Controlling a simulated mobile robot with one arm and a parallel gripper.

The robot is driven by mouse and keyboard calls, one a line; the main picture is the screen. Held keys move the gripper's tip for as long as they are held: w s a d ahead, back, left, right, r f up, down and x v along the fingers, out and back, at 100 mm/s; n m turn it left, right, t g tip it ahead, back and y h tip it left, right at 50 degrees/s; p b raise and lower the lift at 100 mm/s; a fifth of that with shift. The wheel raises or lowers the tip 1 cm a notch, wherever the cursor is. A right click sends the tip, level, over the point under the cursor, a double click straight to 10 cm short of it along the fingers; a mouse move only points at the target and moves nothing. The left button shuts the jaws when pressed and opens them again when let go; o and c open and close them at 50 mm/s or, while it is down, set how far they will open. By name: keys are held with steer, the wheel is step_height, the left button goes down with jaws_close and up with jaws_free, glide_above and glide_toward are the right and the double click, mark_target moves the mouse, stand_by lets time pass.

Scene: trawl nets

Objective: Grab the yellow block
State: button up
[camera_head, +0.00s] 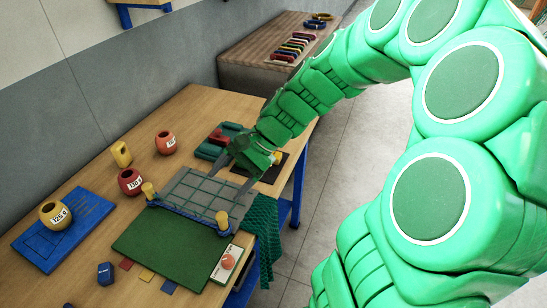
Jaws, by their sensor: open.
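My green gripper (236,173) is at the far end of the table, over the far edge of a grey netted panel. Its dark fingers point down, spread apart with nothing visible between them. A small yellow piece (277,157) shows just right of the gripper, by a black mat (270,172); the gripper partly hides that area. Another upright yellow block (121,154) with a dark opening stands at the left, near the wall. Two yellow posts (149,191) (222,220) stand at the panel's near corners. A flat yellow tile (146,275) lies at the front. I cannot tell which is the task's block.
The netted panel (187,197) stands behind a green mat (172,250). Red floats (130,182) (166,143) and a yellow float (53,213) on a blue board (87,212) are left. A blue block (105,273) is in front. Green netting (262,235) hangs off the right edge.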

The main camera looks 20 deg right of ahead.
steer(key=w+d+f+m+t+y, duration=0.2)
steer(key=w+d+m, duration=0.2)
steer(key=w, duration=0.2)
steer(key=m+t, duration=0.7)
steer(key=m, duration=0.6)
glide_toward(277, 155)
steer(key=w+a, duration=0.2)
steer(key=a, duration=0.1)
steer(key=shift+h, duration=0.4)
steer(key=shift+f+x, duration=0.15)
steer(key=shift+x, duration=1.85)
steer(key=shift+f+x, duration=0.2)
steer(key=shift+x, duration=1.8)
steer(key=shift+d, duration=0.15)
steer(key=shift+c, duration=0.4)
steer(key=c, duration=1)
